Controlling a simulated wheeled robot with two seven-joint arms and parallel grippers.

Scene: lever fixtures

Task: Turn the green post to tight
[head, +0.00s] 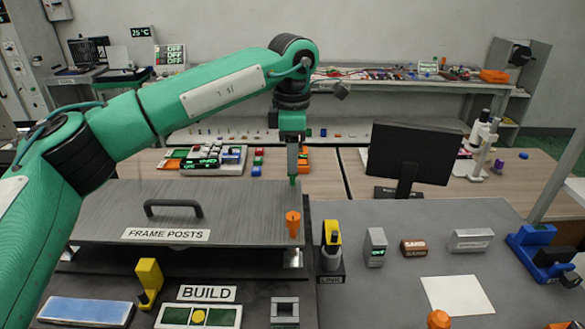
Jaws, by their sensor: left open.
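The frame posts board (235,195) is a grey raised panel with a black handle and a label reading FRAME POSTS. A small green piece (293,181), which looks like the green post, shows near the board's far right edge, right at the tip of my left gripper (292,172). The gripper points straight down from above and is open. Its fingers and the post overlap in the view, so I cannot tell whether they touch or which way the post is turned. An orange post (293,223) stands nearer, at the board's right edge. My right gripper is not in view.
A black monitor (412,155) stands right of the gripper. A yellow-topped fixture (331,240), a grey block (376,247) and a blue device (540,252) sit on the right table. A yellow lever (148,280) stands in front of the board. White paper (455,295) lies flat.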

